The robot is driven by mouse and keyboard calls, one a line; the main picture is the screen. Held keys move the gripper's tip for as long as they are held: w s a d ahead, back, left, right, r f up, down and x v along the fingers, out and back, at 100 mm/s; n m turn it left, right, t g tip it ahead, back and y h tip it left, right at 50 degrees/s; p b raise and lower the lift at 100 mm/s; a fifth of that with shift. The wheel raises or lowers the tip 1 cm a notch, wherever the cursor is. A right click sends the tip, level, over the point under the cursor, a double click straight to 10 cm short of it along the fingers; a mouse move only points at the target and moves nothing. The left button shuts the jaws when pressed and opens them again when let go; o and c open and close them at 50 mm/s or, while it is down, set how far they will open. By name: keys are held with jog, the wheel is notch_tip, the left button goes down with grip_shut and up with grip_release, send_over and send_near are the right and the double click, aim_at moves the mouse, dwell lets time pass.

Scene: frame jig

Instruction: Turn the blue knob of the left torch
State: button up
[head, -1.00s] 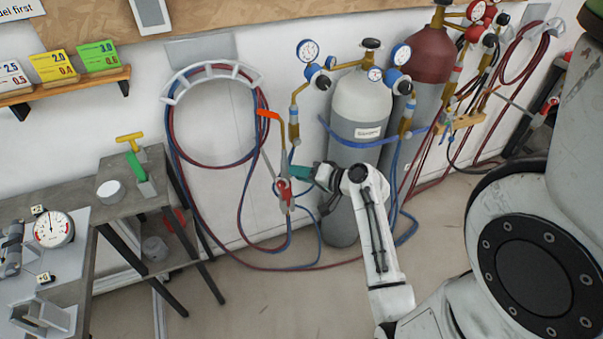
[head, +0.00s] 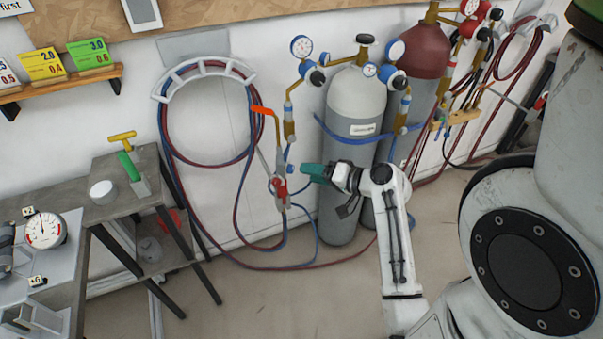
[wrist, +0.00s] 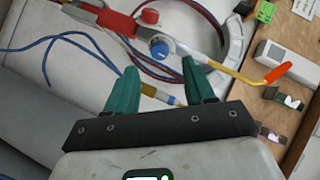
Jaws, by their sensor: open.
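The left torch (head: 280,188) hangs upright by the wall, with a red body, a brass tube and an orange tip (head: 262,110). In the wrist view its red body (wrist: 108,20) lies across the top, with the blue knob (wrist: 160,47) and a red knob (wrist: 150,16) beside it. My gripper (head: 306,172), with teal fingers, is just right of the torch in the head view. In the wrist view my gripper (wrist: 158,66) is open and empty. The blue knob appears just beyond the gap between the fingertips; contact is not visible.
Red and blue hoses (head: 165,130) loop over a wall hanger (head: 205,68). A grey cylinder (head: 350,150) and a dark red one (head: 425,60) stand behind my arm. A bench (head: 110,210) is at left. Floor in front is clear.

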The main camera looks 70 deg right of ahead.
jog(key=v, duration=0.5)
jog(key=shift+b, duration=0.3)
jog(key=shift+w, duration=0.1)
jog(key=w+a+f+n+g+y, duration=0.3)
jog(key=a+f, duration=0.1)
jog(key=a, duration=0.3)
jog(key=w+a+f+n+g+y, duration=0.2)
jog(key=w+a+f+n, duration=0.15)
jog(key=a, duration=0.35)
jog(key=s+a+f+n+g, duration=0.2)
jog(key=s+a+n+g, duration=0.1)
jog(key=a, duration=0.4)
jog(key=s+a+f+n+g+h, duration=0.1)
jog(key=s+a+f+n+g, duration=0.1)
jog(key=s+a+n+g, duration=0.2)
jog(key=a+n+g, duration=0.1)
jog(key=a, duration=0.2)
jog(key=shift+a+h, duration=0.3)
jog(key=shift+a, duration=0.05)
